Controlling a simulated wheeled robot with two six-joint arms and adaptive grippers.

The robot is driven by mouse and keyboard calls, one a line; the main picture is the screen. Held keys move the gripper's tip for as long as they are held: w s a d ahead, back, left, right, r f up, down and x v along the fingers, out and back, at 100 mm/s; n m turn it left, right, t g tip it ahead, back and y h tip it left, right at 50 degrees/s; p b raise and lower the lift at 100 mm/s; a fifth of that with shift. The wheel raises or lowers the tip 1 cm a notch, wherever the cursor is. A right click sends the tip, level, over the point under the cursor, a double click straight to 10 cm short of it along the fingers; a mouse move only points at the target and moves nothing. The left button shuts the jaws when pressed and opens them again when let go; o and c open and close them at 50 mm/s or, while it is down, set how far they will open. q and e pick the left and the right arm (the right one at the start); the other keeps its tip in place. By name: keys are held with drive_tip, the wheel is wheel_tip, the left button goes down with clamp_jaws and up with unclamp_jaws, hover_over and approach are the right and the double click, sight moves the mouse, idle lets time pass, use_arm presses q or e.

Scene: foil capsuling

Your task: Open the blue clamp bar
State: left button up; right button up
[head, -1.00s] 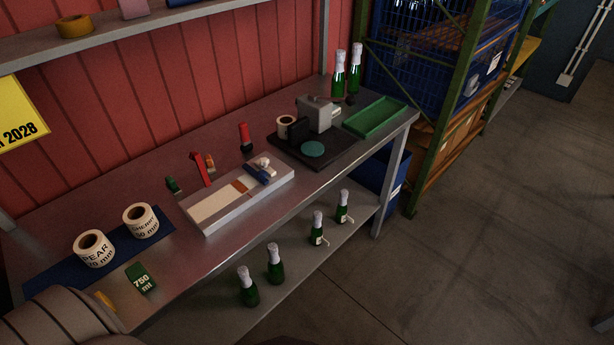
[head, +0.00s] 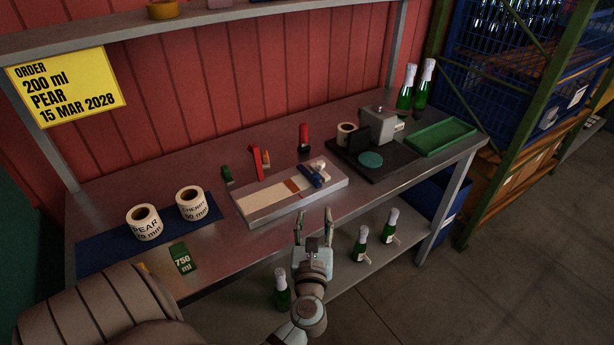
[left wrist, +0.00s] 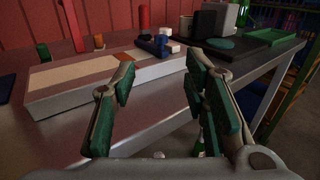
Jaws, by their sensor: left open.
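The blue clamp bar (head: 311,176) lies across the right part of a pale flat fixture (head: 248,207) on the metal table, with white parts beside it. It also shows in the left wrist view (left wrist: 152,46), beyond the fingers and close to the fixture's right end. My left gripper (head: 313,217) is open and empty, in front of the fixture near the table's front edge, apart from the clamp bar. Its green-padded fingers (left wrist: 160,90) stand wide apart in the left wrist view. My right gripper is not seen.
Label rolls (head: 144,222) sit on a blue mat (head: 96,254) at left, near a green 750 ml block (head: 181,257). Red tools (head: 256,162) stand behind the fixture. A black-based device (head: 385,167) and green tray (head: 441,137) are at right. Bottles (head: 361,243) stand below.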

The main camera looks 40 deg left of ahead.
sight(317, 179)
use_arm(q)
drive_tip(key=b+x, duration=0.1)
drive_tip(key=x, duration=1.3)
drive_tip(key=shift+w+f, duration=0.1)
drive_tip(key=shift+w, duration=0.05)
clamp_jaws()
